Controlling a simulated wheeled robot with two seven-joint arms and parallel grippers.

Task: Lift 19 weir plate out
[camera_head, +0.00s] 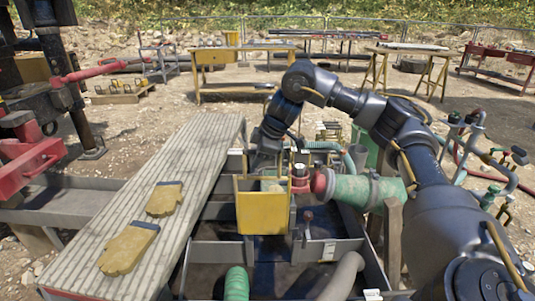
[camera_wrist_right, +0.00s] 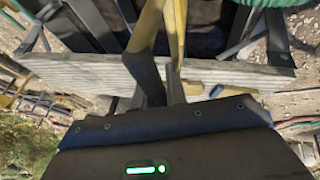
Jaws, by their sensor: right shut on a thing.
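The yellow weir plate (camera_head: 261,207) hangs upright over the grey divided tank (camera_head: 215,252), with a notch in its top edge. My right gripper (camera_head: 262,172) is shut on the plate at its top. In the right wrist view, the gripper's fingers (camera_wrist_right: 162,68) close around a yellow strip of the plate (camera_wrist_right: 176,28). The plate's lower edge shows above the dark tank floor; I cannot tell whether it touches a slot. My left gripper is not in view.
A ribbed plank walkway (camera_head: 130,215) with yellow gloves (camera_head: 130,248) lies left of the tank. A green pipe with a red end (camera_head: 360,190) is close right of the plate. Green (camera_head: 237,284) and grey (camera_head: 343,278) hoses lie in front. A yellow table (camera_head: 235,57) stands behind.

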